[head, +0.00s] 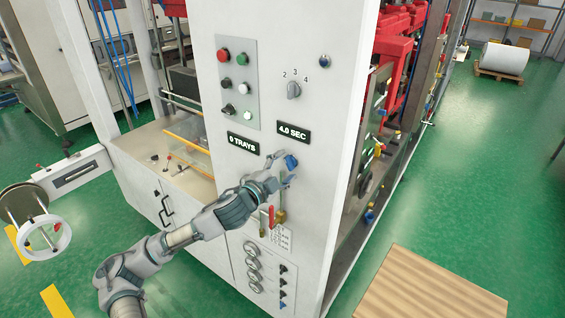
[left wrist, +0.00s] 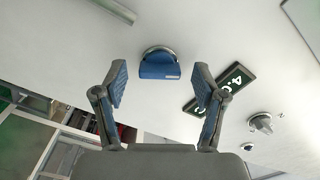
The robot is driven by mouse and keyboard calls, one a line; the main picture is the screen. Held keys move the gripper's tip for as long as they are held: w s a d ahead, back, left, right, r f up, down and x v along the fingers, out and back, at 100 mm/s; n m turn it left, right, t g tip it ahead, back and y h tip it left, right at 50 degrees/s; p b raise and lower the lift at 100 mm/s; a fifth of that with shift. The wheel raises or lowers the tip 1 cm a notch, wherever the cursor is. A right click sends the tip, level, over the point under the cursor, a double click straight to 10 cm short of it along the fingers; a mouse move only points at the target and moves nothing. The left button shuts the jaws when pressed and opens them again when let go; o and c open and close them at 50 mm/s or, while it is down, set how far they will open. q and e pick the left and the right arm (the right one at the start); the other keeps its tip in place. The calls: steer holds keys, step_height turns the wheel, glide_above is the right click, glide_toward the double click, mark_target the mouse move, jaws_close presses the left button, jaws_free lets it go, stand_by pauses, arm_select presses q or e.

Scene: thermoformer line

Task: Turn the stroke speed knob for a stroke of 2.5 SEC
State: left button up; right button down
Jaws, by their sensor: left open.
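The stroke speed knob (left wrist: 160,66) is blue with a grey rim and a small white mark, on the white machine panel. In the head view the knob (head: 291,161) is partly hidden by my left gripper (head: 284,169). The display (head: 294,133) above it reads 4.0 SEC; part of the display (left wrist: 232,88) shows behind a finger in the left wrist view. My left gripper (left wrist: 160,85) is open and empty, its blue-padded fingers on either side of the knob's line. The knob appears just beyond the fingertips; contact is not visible. My right gripper is not in view.
A grey selector (head: 294,90) marked 2, 3, 4 and a 0 TRAYS display (head: 243,143) are on the same panel. A button box (head: 237,82) is at upper left. A red-handled valve (head: 271,215) hangs below the gripper. A wooden pallet (head: 428,288) lies on the floor at right.

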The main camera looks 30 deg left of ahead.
arm_select(q)
steer(key=shift+w+d+r, duration=0.1)
steer(key=shift+d+r, duration=0.1)
steer(key=shift+d, duration=0.6)
steer(key=c, duration=0.5)
steer(key=shift+a+f, duration=0.2)
steer(key=shift+a, duration=0.25)
steer(key=c, duration=0.6)
steer(key=shift+c, duration=0.2)
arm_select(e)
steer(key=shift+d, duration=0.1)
arm_select(q)
steer(key=shift+d, duration=0.15)
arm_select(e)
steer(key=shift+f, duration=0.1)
